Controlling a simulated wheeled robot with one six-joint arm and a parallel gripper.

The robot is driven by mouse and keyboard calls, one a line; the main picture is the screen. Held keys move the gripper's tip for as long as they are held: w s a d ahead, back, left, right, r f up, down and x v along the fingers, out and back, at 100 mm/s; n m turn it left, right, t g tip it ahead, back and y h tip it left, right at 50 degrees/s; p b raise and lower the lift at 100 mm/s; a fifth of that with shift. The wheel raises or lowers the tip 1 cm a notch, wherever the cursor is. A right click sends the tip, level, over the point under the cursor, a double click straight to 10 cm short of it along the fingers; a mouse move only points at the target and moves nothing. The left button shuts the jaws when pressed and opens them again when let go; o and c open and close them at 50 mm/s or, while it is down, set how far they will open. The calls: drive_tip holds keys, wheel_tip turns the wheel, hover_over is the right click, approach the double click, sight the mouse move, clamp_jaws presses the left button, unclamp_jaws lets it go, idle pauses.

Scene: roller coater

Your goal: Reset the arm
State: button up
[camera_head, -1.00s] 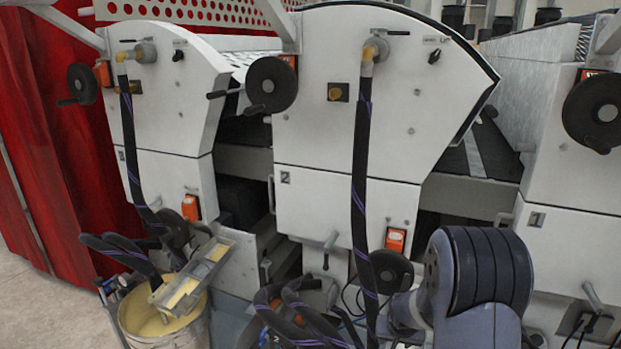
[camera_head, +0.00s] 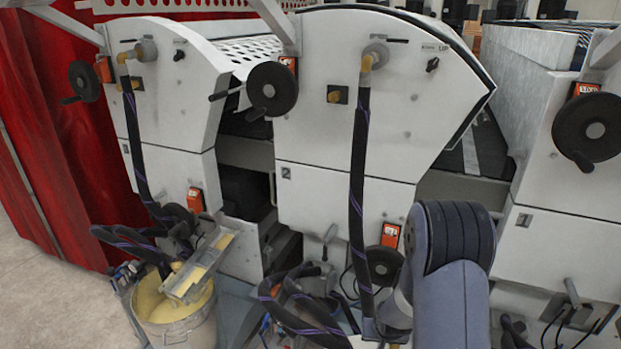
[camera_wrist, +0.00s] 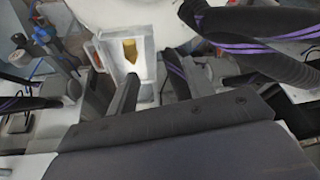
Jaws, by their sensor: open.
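My arm (camera_head: 455,270), with a black ribbed joint and a grey-blue link, stands at the lower right of the head view, in front of the machines. My gripper (camera_wrist: 150,88) shows in the wrist view with its two dark fingers apart and nothing held between them. Beyond the fingers is a pale boxy part (camera_wrist: 146,62) with a yellow-brown patch inside; I cannot tell exactly what it is. The gripper is not visible in the head view.
White coater units (camera_head: 345,130) with black handwheels (camera_head: 272,89) stand in a row. Dark hoses (camera_head: 357,210) hang in front, and one (camera_wrist: 245,40) passes close by in the wrist view. A bucket of yellow paint (camera_head: 205,328) stands lower left, near a red curtain (camera_head: 60,150).

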drive_tip(key=shift+s+a+r+p, duration=0.45)
drive_tip(key=shift+s+r+p, duration=0.3)
drive_tip(key=shift+p, duration=0.4)
drive_tip(key=shift+f, duration=0.15)
drive_tip(key=shift+s, duration=0.15)
